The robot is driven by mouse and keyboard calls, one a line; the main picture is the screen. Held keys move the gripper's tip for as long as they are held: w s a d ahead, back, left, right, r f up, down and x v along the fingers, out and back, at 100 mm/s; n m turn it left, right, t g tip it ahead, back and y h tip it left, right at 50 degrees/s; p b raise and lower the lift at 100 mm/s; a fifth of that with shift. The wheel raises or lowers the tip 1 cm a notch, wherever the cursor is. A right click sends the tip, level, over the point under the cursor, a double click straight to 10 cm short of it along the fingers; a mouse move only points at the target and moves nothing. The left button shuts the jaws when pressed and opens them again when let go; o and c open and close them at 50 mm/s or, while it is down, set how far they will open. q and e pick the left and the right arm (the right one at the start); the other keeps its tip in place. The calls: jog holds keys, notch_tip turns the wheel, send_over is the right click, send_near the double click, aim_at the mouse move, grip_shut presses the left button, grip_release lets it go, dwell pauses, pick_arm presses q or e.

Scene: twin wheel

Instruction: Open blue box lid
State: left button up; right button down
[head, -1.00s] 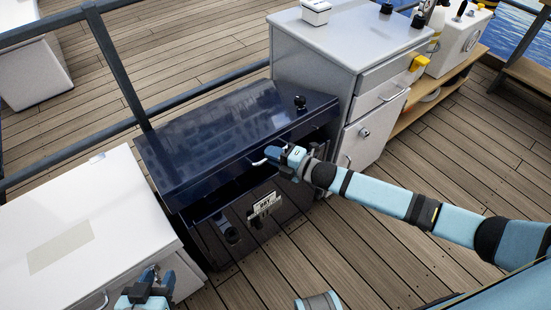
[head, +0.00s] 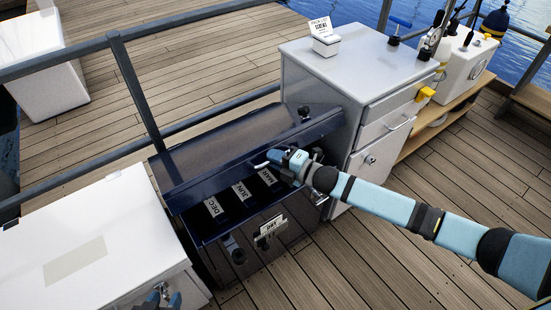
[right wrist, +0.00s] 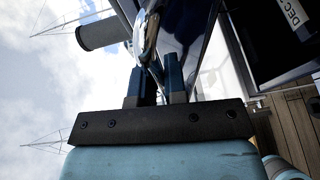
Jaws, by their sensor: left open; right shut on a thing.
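The dark blue box (head: 215,237) stands in the middle of the head view. Its lid (head: 215,148) is partly raised at the front, and white labels reading DEC, JUN and another show inside. My right gripper (head: 274,157) is shut on the lid's metal handle (head: 262,165) at the front edge. In the right wrist view the shiny handle (right wrist: 148,42) runs between the two fingers. A label also shows in the box interior at the upper right there. My left gripper (head: 162,297) is open at the bottom edge of the head view, in front of the white box, apart from the blue box.
A white box (head: 120,220) stands close on the left. A grey cabinet (head: 330,75) with drawers stands right behind the blue box, with a small sign on top. A metal railing (head: 130,80) runs behind. Wooden deck lies open at the front right.

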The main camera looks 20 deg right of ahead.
jog(key=c, duration=1.4)
grip_release()
jog(key=shift+c, duration=0.2)
jog(key=v, duration=1.3)
jog(key=shift+s+d+p, duration=0.2)
jog(key=shift+s+p, duration=0.1)
jog(key=shift+p, duration=0.05)
jog(key=shift+r, duration=0.15)
